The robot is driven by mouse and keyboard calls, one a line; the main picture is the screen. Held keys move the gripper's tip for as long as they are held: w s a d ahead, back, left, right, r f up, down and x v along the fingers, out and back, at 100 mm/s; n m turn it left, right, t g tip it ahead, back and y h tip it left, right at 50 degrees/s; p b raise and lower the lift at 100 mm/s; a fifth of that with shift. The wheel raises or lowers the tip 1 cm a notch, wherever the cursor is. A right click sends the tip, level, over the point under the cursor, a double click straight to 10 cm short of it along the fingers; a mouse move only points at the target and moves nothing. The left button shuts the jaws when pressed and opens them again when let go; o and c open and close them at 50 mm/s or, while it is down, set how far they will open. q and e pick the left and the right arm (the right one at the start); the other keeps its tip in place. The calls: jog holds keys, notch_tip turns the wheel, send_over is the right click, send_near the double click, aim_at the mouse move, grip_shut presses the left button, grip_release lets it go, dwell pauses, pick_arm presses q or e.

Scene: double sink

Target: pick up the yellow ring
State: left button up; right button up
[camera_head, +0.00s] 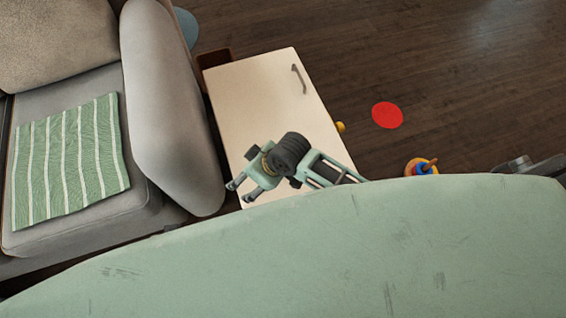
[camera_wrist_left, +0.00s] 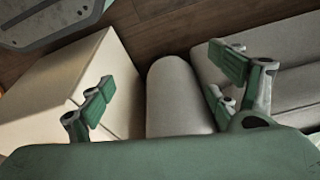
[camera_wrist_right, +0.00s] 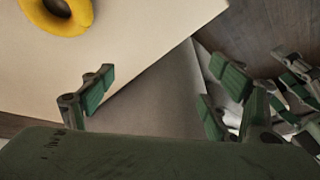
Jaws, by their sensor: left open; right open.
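The yellow ring (camera_wrist_right: 66,27) shows at the top left of the right wrist view, cut by the frame edge, against the cream top of a cabinet (camera_head: 262,90). Its hole looks dark. In the head view I cannot make it out for sure; my right gripper may cover it. My right gripper (camera_head: 241,192) is over the near end of the cabinet, fingers apart and empty; its fingers also show in the right wrist view (camera_wrist_right: 158,75). My left gripper (camera_wrist_left: 160,72) is open and empty in the left wrist view, with the cabinet and sofa beyond it.
A grey sofa (camera_head: 172,110) with a striped green cloth (camera_head: 70,160) stands left of the cabinet. A small yellow object (camera_head: 340,127) shows at the cabinet's right edge. A red disc (camera_head: 387,115) and a stacking toy (camera_head: 420,168) are on the dark floor at right.

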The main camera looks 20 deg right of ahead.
jog(key=shift+w+d+f+n+g+h+b, duration=0.5)
jog(key=shift+w+d+n+h+b, duration=0.5)
jog(key=shift+d, duration=0.75)
jog(key=shift+w+d+f+n+g+h+b, duration=0.25)
jog(key=shift+w+d+n+g+h+b, duration=0.4)
jog(key=shift+d+n, duration=0.9)
jog(key=shift+w+d+f+n+g+h+b, duration=0.5)
jog(key=shift+w+d+n+b, duration=0.5)
jog(key=shift+d, duration=1)
jog(key=f, duration=0.1)
jog(key=f+b, duration=0.1)
jog(key=f, duration=0.2)
jog(key=shift+w+d+f+b, duration=0.1)
jog(key=shift+d+f+b, duration=0.15)
jog(key=shift+d+b, duration=0.05)
pick_arm(q)
jog(key=w+v, duration=0.1)
jog(key=v, duration=0.8)
jog(key=shift+a+r+t, duration=0.15)
jog(key=shift+r+t, duration=0.25)
pick_arm(e)
jog(key=shift+c, duration=0.2)
jog(key=c, duration=1.1)
jog(key=shift+r, duration=0.1)
